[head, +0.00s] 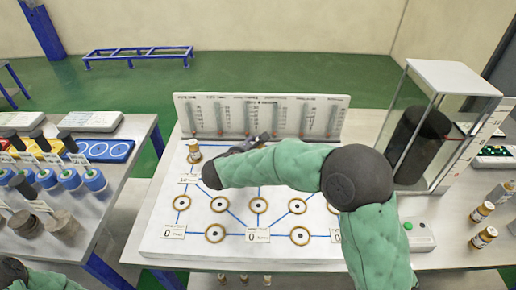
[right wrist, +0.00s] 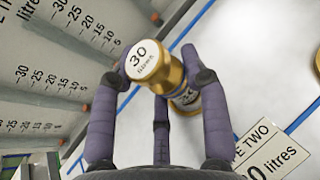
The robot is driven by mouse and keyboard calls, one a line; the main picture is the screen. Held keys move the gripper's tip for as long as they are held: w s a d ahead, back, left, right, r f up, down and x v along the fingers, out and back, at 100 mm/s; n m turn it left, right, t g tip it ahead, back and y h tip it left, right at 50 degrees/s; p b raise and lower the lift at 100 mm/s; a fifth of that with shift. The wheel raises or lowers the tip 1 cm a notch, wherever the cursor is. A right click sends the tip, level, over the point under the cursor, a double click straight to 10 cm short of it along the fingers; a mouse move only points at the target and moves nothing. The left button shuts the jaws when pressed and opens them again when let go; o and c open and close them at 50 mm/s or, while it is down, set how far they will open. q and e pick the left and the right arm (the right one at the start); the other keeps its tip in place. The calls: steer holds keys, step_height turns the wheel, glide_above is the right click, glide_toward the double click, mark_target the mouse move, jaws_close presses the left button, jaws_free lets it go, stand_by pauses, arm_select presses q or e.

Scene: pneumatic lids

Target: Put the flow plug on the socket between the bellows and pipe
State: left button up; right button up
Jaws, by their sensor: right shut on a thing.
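My right gripper (head: 262,139) is low over the back of the white board, in front of the gauge panel. In the right wrist view its fingers (right wrist: 165,75) are shut around a gold plug (right wrist: 174,76) with a white top reading "30 litres". In the head view I cannot make out the held plug. The board (head: 172,248) has ringed sockets joined by blue lines. Front sockets (head: 215,233) look empty, and a middle socket (head: 258,205) does too. My arm hides part of the back sockets. My left gripper is not in view.
The upright gauge panel (head: 262,98) closes off the board's back. A glass case (head: 440,110) with a black bellows-like cylinder stands right. Small bottles (head: 484,237) stand at the far right.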

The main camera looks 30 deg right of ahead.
steer(key=shift+f, duration=0.2)
steer(key=o, duration=1)
steer(key=shift+o, duration=0.2)
steer(key=shift+r, duration=0.1)
steer(key=shift+r, duration=0.15)
steer(key=p+v, duration=0.4)
steer(key=v, duration=0.8)
